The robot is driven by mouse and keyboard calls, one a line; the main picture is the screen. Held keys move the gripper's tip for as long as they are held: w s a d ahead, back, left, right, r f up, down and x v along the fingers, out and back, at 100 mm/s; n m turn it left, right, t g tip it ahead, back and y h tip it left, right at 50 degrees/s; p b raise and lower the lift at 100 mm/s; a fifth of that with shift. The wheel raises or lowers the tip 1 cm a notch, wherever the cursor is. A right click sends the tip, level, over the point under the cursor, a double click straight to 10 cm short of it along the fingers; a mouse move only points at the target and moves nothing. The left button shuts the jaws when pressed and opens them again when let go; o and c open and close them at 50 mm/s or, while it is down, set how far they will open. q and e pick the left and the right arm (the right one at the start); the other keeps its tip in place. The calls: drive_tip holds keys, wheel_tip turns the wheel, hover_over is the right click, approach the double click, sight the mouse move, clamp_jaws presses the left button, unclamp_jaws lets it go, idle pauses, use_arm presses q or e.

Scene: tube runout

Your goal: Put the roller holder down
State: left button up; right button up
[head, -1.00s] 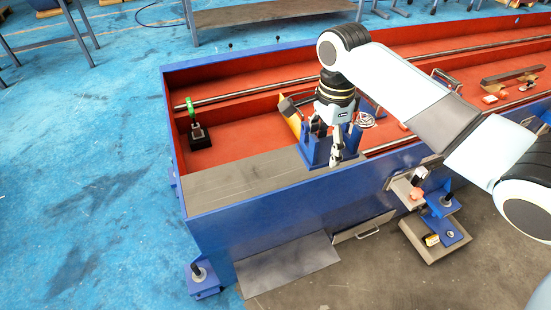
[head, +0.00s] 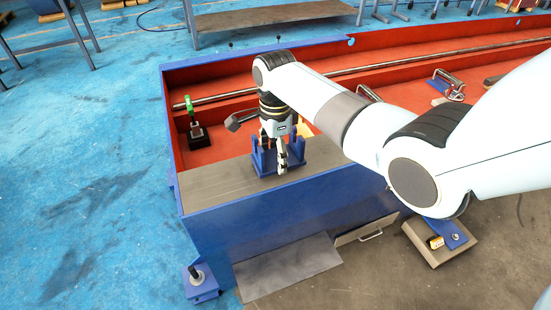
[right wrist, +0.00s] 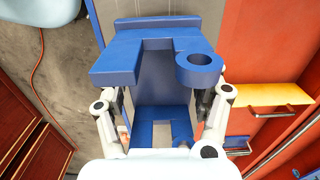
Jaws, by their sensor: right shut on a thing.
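The roller holder is a blue bracket (head: 319,154) at the near left part of the red bed, in the head view. My right gripper (head: 270,160) is shut on it. The holder is over or on the grey plate (head: 222,186); I cannot tell if its base touches. In the right wrist view the blue holder (right wrist: 125,62) appears between the two fingers of the right gripper (right wrist: 163,105), with an open notch and a round ring on its right. Part of the holder is hidden behind the gripper in the head view. My left gripper is not in view.
A black block with a green top (head: 197,132) stands inside the bed at the left. A long steel rod (head: 232,97) runs along the bed. The blue front wall (head: 262,218) borders the plate. The plate's left part is bare.

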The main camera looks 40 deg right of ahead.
sight(275, 158)
drive_tip(key=shift+w+f, duration=0.1)
drive_tip(key=shift+f, duration=0.5)
drive_tip(key=o, duration=1.7)
drive_tip(key=shift+f, duration=0.1)
wheel_tip(275, 158, up, 12)
drive_tip(key=p, duration=0.2)
drive_tip(key=shift+p, duration=0.3)
